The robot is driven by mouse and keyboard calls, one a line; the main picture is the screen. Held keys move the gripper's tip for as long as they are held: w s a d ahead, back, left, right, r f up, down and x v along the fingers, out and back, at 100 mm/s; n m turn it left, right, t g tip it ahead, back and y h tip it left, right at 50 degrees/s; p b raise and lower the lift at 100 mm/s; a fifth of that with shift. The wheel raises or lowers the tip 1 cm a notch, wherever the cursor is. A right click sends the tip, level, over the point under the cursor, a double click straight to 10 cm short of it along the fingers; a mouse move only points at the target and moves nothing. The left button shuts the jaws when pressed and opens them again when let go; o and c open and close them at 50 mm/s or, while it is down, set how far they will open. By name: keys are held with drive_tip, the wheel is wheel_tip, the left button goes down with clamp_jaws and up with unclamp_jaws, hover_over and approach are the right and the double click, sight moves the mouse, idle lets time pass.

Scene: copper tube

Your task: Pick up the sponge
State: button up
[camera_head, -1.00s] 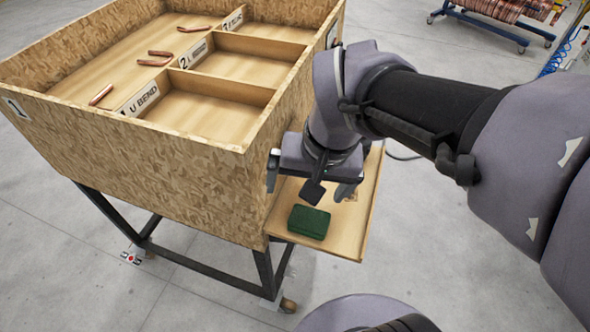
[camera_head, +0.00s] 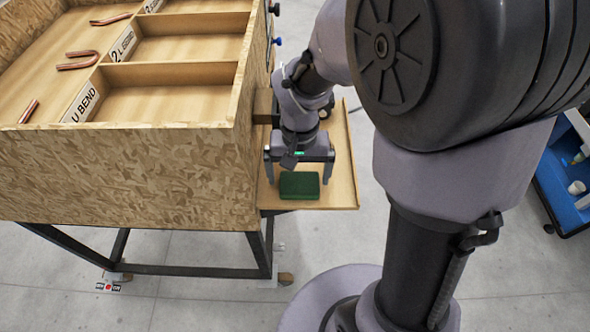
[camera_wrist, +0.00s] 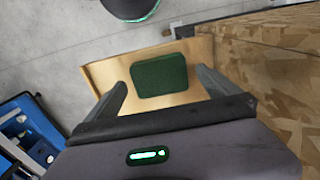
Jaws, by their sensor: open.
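The sponge is a dark green block (camera_head: 299,185) lying flat on a small wooden side shelf (camera_head: 339,190) of the big bin. It also shows in the wrist view (camera_wrist: 160,76), ahead of the fingertips and roughly centred between them. My gripper (camera_head: 298,180) is open and empty, pointing down over the shelf. In the head view its two fingers straddle the sponge's left and right sides; in the wrist view the gripper (camera_wrist: 165,88) has a finger on each side with gaps to the sponge. I cannot tell the exact height left between fingertips and shelf.
The tall chipboard bin wall (camera_head: 130,180) stands close to the left of my gripper. A blue tray cart (camera_head: 570,185) stands at the right. The grey floor beyond the shelf is clear.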

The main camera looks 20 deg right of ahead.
sight(299, 185)
wheel_tip(299, 185, down, 5)
drive_tip(key=shift+d+r+b, duration=0.15)
drive_tip(key=shift+r+b, duration=0.05)
drive_tip(key=shift+b, duration=0.8)
drive_tip(key=shift+r, duration=0.15)
drive_tip(key=shift+c, duration=0.2)
drive_tip(key=shift+r, duration=0.1)
drive_tip(key=c, duration=1.2)
